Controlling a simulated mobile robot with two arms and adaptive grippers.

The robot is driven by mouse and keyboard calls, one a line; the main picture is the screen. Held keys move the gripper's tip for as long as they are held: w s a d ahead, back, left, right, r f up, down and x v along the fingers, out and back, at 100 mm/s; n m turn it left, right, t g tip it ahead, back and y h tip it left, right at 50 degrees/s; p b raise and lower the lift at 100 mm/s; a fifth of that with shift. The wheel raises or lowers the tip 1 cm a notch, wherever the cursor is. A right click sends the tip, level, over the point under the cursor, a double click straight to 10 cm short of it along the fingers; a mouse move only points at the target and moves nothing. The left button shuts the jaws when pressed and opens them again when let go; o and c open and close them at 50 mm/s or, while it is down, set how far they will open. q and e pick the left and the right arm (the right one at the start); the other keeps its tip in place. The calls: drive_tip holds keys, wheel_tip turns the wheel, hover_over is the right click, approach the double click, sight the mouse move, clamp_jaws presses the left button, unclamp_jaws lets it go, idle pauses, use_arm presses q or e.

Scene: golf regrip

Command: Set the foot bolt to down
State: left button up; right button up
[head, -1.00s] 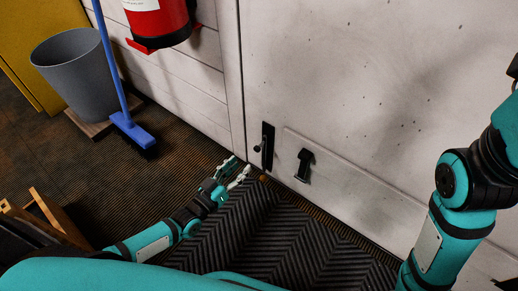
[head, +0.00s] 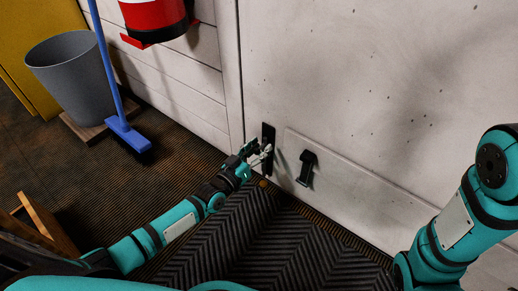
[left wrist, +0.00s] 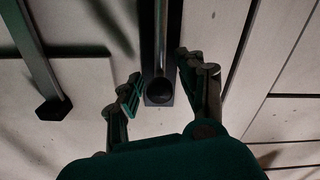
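The foot bolt (head: 268,133) is a narrow black plate low on the pale door, near the door's left edge. In the left wrist view its dark plate with a metal rod (left wrist: 160,40) runs down the middle and ends at a dark round part. My left gripper (head: 260,152) is at the bolt and covers its lower part in the head view. In the left wrist view the fingers (left wrist: 159,80) are apart, one on each side of the bolt; I cannot tell whether they touch it. My right gripper is out of view; only my right arm shows.
A black door holder (head: 306,168) is right of the bolt; a ribbed dark mat (head: 250,240) lies below. At left are a grey bin (head: 75,88), a blue broom (head: 127,133) and a wooden frame (head: 48,225). A red extinguisher (head: 155,18) hangs above.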

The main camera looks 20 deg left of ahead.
use_arm(q)
clamp_jaws()
wheel_tip(320, 180, down, 6)
drive_tip(key=b, duration=0.4)
drive_tip(key=shift+f, duration=0.2)
drive_tip(key=shift+s+a, duration=0.1)
drive_tip(key=shift+c, duration=1.8)
unclamp_jaws()
drive_tip(key=shift+f, duration=0.1)
drive_tip(key=o, duration=0.6)
drive_tip(key=shift+c, duration=0.2)
